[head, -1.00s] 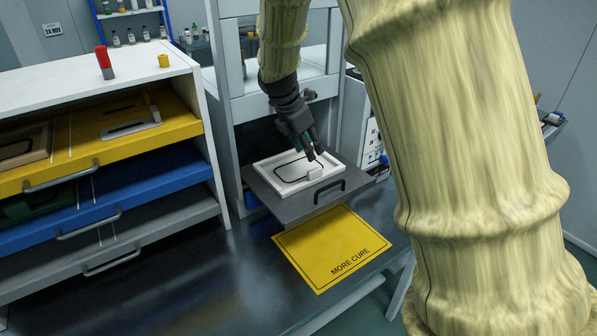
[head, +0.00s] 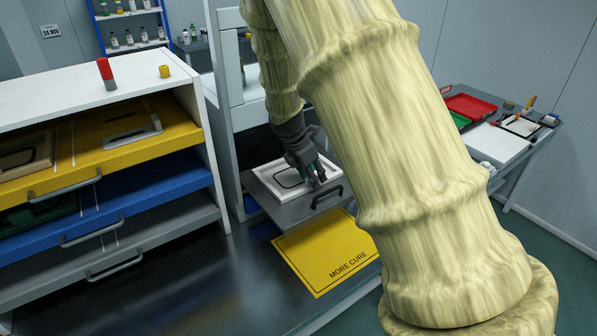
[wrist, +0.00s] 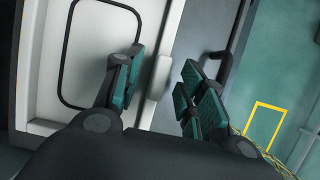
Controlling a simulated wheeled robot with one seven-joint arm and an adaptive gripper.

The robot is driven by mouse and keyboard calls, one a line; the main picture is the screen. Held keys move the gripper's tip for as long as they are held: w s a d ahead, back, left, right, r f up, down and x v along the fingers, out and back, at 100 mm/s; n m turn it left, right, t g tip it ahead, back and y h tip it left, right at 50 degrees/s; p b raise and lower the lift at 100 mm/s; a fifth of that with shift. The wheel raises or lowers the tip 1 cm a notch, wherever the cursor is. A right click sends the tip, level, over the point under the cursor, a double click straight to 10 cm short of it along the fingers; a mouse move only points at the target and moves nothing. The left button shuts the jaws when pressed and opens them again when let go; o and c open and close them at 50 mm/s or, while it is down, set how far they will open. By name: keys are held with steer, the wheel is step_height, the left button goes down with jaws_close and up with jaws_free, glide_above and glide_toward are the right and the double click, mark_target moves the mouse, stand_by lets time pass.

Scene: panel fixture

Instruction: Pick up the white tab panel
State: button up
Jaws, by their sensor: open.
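The white tab panel (head: 270,180) lies flat on a grey pulled-out shelf (head: 297,209) with a black handle. It has a raised rim and a black rounded outline on its face. My gripper (head: 317,178) is over the panel's right part. In the wrist view my gripper (wrist: 157,90) is open, with green-padded fingers on either side of the panel's white tab (wrist: 158,78). The panel face (wrist: 95,50) fills the left of that view. The tab is hidden behind the fingers in the head view, and I cannot tell whether either finger touches it.
A yellow "MORE CURE" mat (head: 325,255) lies on the dark bench below the shelf. A cabinet with yellow (head: 100,150), blue (head: 110,200) and grey drawers stands at left. A side table at right holds a red tray (head: 470,107). The shelf handle (wrist: 235,55) is close beside my gripper.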

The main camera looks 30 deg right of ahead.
steer(key=shift+d+f, duration=0.25)
steer(key=shift+f, duration=0.3)
jaws_close()
steer(key=shift+r, duration=0.1)
